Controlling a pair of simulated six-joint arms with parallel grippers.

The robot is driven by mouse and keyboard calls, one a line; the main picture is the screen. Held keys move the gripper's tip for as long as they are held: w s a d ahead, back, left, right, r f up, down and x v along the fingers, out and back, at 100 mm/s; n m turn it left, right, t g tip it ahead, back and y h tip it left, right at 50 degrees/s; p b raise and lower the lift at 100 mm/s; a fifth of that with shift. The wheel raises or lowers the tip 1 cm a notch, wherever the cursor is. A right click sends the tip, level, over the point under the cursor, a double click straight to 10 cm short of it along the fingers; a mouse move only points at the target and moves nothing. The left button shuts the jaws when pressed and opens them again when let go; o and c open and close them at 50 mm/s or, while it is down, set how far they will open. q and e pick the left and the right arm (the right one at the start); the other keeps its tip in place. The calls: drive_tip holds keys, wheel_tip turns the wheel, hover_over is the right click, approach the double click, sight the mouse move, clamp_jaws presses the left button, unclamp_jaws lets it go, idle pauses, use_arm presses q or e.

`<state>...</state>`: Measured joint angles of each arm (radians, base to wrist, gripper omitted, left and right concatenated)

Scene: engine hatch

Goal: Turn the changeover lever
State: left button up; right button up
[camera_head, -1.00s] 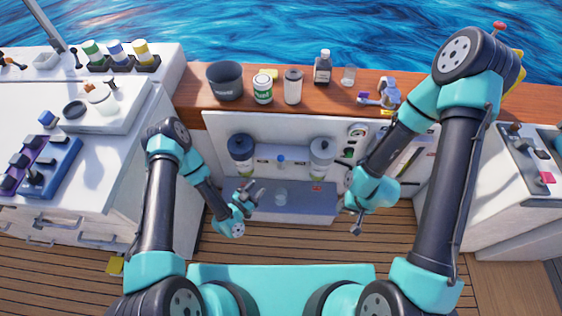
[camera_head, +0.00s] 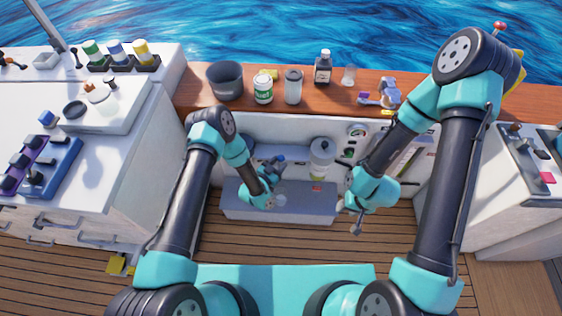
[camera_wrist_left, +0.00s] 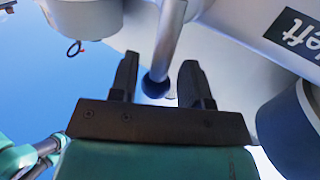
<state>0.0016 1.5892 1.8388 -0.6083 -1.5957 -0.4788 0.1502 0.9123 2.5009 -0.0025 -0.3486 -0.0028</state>
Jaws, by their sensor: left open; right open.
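The changeover lever shows in the left wrist view as a bare metal rod (camera_wrist_left: 171,35) with a dark blue ball knob (camera_wrist_left: 155,86). The two fingers of my left gripper (camera_wrist_left: 159,78) are open, one on each side of the knob, with gaps visible. I cannot tell whether the fingers reach fully around it in depth. In the head view my left gripper (camera_head: 274,164) is inside the hatch between the filters and hides the lever. My right gripper (camera_head: 352,213) is open and empty, low at the right side of the hatch.
A white-topped filter (camera_head: 321,158) hangs right of my left gripper; the other filter is mostly behind my left arm. A tray (camera_head: 240,207) lies below. Cans and bottles stand on the ledge (camera_head: 205,97).

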use_arm(q)
drive_tip(key=shift+x, duration=0.8)
drive_tip(key=shift+c, duration=0.2)
clamp_jaws()
